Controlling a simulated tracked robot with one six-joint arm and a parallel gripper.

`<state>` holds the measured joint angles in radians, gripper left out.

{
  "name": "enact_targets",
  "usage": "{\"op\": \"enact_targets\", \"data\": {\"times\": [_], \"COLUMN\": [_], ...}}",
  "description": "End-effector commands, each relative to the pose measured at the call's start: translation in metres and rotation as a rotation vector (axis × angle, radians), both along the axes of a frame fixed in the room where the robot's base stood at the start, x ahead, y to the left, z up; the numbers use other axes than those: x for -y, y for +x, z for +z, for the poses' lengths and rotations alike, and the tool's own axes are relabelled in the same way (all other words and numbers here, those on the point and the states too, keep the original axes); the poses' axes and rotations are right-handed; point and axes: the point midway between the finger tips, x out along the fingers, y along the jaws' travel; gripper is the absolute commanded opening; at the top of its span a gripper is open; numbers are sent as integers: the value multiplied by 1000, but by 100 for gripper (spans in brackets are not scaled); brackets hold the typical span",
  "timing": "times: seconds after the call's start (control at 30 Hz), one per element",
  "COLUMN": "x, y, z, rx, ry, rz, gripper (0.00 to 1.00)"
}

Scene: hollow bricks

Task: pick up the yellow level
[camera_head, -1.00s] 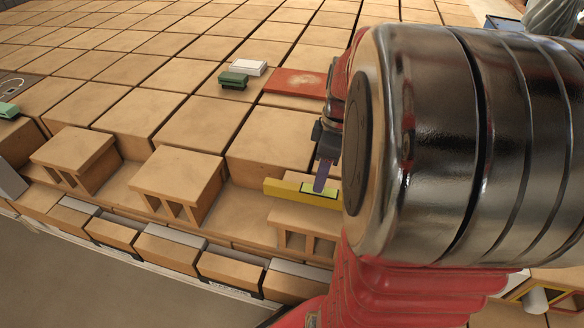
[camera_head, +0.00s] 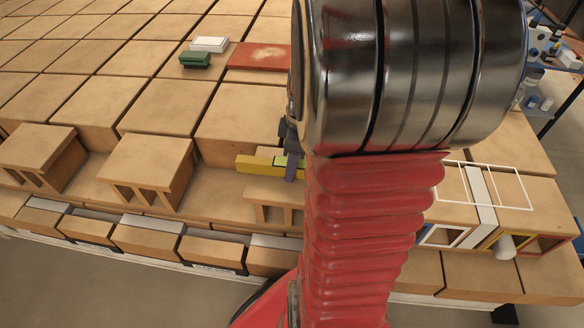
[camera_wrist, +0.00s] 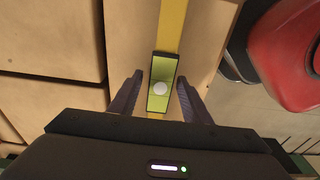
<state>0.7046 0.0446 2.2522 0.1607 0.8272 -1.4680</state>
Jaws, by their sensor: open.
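The yellow level (camera_head: 258,164) lies on a hollow brick near the front edge of the brick surface, partly hidden behind my arm. In the wrist view the yellow level (camera_wrist: 172,28) runs up from between my fingers, with its greenish window and round pale bubble (camera_wrist: 160,88) between the fingertips. My gripper (camera_wrist: 157,90) is open, one finger on each side of the level, with a gap showing on both sides. In the head view one finger of my gripper (camera_head: 291,166) shows at the level's right part.
Raised hollow bricks (camera_head: 147,168) stand to the left. White and yellow frames (camera_head: 485,200) are at the right.

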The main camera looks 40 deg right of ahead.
Motion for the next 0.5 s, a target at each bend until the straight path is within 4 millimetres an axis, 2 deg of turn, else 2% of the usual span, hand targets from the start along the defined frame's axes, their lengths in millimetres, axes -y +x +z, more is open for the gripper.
{"op": "enact_targets", "data": {"times": [0.13, 0.5], "x": [-1, -1], "y": [1, 2], "z": [-11, -11], "rx": [0, 1], "ry": [0, -1], "rz": [0, 1], "gripper": [44, 44]}}
